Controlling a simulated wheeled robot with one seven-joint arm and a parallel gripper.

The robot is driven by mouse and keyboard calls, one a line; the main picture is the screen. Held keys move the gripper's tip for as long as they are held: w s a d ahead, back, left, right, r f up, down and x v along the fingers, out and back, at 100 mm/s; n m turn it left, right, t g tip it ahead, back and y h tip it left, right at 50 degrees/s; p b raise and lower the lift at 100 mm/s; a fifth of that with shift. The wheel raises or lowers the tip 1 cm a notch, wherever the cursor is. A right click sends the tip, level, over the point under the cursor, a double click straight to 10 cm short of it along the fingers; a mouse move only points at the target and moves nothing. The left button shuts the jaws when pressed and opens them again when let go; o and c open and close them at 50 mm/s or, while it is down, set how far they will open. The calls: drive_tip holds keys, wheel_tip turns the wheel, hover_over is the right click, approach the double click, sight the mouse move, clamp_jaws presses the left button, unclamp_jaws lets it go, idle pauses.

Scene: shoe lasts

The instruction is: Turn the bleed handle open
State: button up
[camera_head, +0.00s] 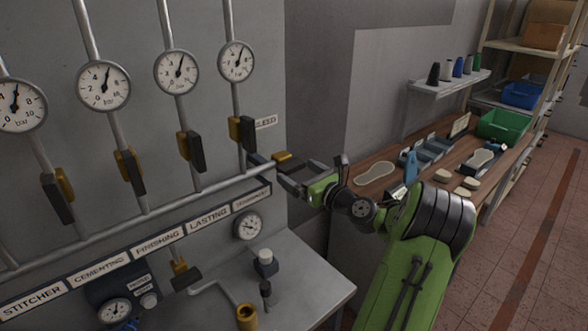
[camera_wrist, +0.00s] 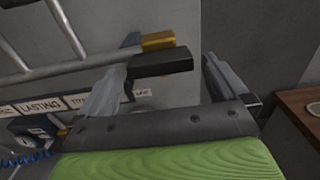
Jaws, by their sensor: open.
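The bleed valve sits at the right end of the horizontal pipe, below a partly hidden label (camera_head: 265,121). Its yellow part (camera_head: 283,157) shows just above my gripper (camera_head: 281,173) in the head view. In the wrist view, the black bleed handle (camera_wrist: 162,63) lies crosswise under the yellow part (camera_wrist: 158,40). My gripper (camera_wrist: 163,70) is open, with one finger to the left of the handle and one to the right. Gaps appear beside the handle, and I cannot tell whether either finger touches it. The head view mostly hides the black handle behind my gripper.
Several gauges, such as the rightmost (camera_head: 237,61), and yellow-black valves (camera_head: 243,132) line the wall panel at left. A grey ledge (camera_head: 318,277) stands below. A wooden bench (camera_head: 380,158) with lasts and a green bin (camera_head: 503,126) is at right. Open floor (camera_head: 535,215) lies beyond.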

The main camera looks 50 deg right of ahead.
drive_tip(key=w, duration=0.2)
drive_tip(key=shift+w+d, duration=0.2)
drive_tip(key=shift+w, duration=0.2)
drive_tip(key=c, duration=0.9)
drive_tip(key=shift+o, duration=0.2)
